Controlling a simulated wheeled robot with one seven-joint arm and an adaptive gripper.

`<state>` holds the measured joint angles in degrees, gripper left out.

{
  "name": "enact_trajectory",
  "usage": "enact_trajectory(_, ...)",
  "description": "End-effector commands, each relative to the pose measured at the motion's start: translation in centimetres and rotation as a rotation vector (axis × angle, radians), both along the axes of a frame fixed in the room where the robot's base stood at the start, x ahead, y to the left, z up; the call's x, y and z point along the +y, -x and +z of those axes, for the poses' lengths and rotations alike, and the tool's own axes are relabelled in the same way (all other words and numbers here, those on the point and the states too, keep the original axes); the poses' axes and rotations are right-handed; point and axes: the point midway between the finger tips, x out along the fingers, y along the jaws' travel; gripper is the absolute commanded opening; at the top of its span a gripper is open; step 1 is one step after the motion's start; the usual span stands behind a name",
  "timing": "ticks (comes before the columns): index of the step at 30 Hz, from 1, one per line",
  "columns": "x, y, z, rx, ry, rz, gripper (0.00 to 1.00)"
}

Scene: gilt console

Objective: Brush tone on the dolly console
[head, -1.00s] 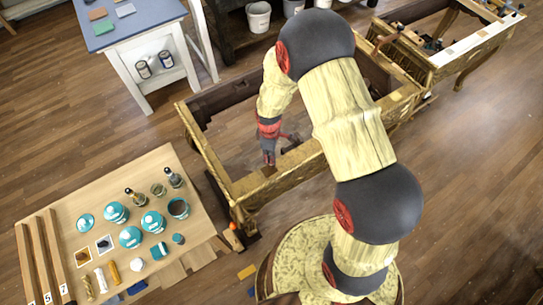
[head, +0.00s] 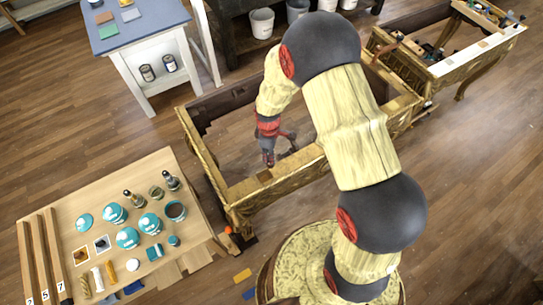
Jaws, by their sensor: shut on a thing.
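The gilt console (head: 240,190) is an open wooden frame with gold faces, in the middle of the head view under my arm. My gripper (head: 269,160) points down by the inner side of its near rail, at the left part of that rail. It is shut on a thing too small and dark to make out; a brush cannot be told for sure. Whether its tip touches the wood cannot be told. A dark open pot (head: 175,211) stands on the light wooden worktable (head: 75,218) at left.
The worktable also holds several teal-labelled jars (head: 127,238), small bottles (head: 171,181) and numbered wooden strips (head: 42,258). A second gilt frame (head: 450,65) stands at the upper right. A white table with a blue top (head: 137,22) stands at the upper left. Floor at right is clear.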

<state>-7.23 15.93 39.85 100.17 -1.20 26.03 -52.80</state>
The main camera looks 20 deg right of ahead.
Motion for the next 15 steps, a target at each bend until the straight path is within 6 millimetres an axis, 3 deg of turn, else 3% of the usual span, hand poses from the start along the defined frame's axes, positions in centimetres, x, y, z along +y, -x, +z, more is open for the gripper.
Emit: enact_trajectory(15,0.7,-0.7,3.2,-0.001,0.000,-0.005,0.00)
